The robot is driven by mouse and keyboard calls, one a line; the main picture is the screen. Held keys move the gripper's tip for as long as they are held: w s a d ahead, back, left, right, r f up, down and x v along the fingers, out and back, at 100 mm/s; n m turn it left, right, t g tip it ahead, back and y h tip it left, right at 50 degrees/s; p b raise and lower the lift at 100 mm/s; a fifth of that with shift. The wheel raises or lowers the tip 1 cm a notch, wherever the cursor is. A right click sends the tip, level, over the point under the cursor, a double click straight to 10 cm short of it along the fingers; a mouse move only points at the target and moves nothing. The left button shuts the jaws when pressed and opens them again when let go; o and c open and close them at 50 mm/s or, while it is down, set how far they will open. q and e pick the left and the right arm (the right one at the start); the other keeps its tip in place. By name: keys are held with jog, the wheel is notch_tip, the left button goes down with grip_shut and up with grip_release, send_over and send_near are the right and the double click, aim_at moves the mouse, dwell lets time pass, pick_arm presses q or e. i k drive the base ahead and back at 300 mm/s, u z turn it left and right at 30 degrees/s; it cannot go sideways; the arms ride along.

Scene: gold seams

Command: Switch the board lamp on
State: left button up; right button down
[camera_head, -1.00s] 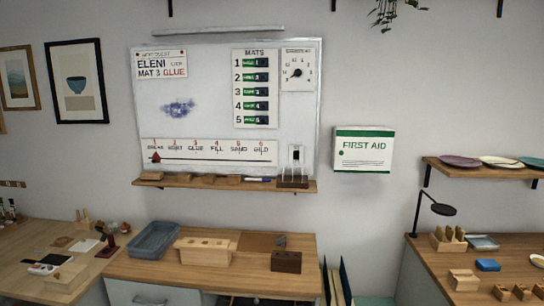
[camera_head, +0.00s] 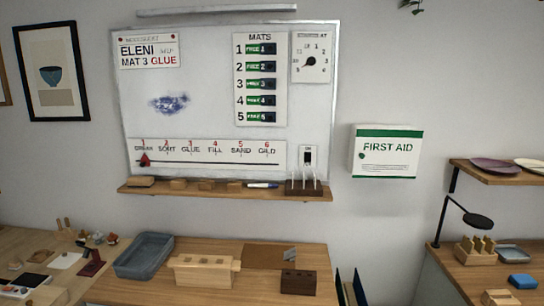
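The board lamp (camera_head: 217,10) is a long thin grey bar mounted above the whiteboard (camera_head: 200,60), and no glow shows on it. A small white switch plate with a dark rocker (camera_head: 308,155) is at the board's lower right, just above a dark block holding upright white sticks. Whether this switch belongs to the lamp cannot be told from the view. Neither of my grippers is in view.
A wooden ledge (camera_head: 226,193) under the board carries wooden blocks, a marker and the dark block (camera_head: 304,187). Below, the bench (camera_head: 140,289) holds a grey tray (camera_head: 144,254) and wooden holders. A first aid box (camera_head: 386,152) hangs to the right.

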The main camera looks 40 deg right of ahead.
aim_at(308, 155)
jog(key=z, duration=0.25)
jog(key=i, duration=0.55)
jog(key=z, duration=0.45)
